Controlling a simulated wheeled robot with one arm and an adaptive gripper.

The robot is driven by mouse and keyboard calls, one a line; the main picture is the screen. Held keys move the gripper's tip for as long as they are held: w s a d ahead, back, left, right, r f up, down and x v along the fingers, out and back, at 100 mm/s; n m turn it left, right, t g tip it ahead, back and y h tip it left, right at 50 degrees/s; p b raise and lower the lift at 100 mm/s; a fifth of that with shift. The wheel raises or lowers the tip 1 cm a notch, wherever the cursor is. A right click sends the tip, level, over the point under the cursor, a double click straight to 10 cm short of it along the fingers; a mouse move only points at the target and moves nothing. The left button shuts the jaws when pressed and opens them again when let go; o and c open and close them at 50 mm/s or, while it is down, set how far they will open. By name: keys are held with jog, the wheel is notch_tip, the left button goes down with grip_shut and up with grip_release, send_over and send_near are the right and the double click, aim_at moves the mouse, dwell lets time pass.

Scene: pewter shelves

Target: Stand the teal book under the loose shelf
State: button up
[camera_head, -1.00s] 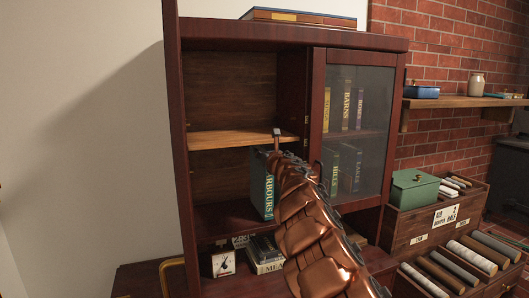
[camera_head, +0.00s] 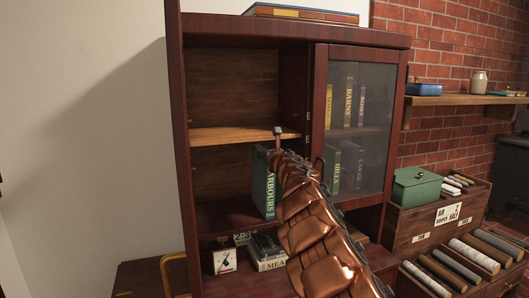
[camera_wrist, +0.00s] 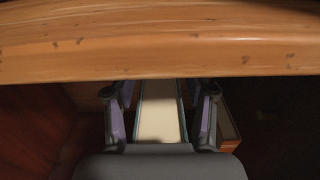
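The teal book (camera_head: 264,185), with pale lettering on its spine, is upright below the front right part of the loose shelf (camera_head: 230,135), a light wood board in the left bay. I cannot tell whether its base touches the dark board below or its top touches the loose shelf. In the wrist view, the pale page edge of the book (camera_wrist: 160,112) lies between the two fingers of my gripper (camera_wrist: 160,98), with teal covers on both sides. The loose shelf's front edge (camera_wrist: 160,62) crosses the top of that view. My copper arm hides the fingers in the head view.
A glass door (camera_head: 356,130) with books behind it closes the right bay. A white dial box (camera_head: 224,261) and stacked books (camera_head: 267,252) sit below. A green box (camera_head: 416,188) stands on a wooden rack at right. The bay's left side is empty.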

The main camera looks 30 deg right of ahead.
jog(key=shift+o, duration=0.4)
jog(key=shift+f, duration=0.1)
jog(key=shift+s+a, duration=0.1)
jog(key=shift+s, duration=0.05)
jog(key=shift+s+a, duration=0.2)
jog(key=shift+s, duration=1.05)
jog(key=shift+v, duration=1)
jog(key=shift+s+a, duration=0.15)
jog(key=shift+s, duration=0.6)
jog(key=shift+v, duration=2.85)
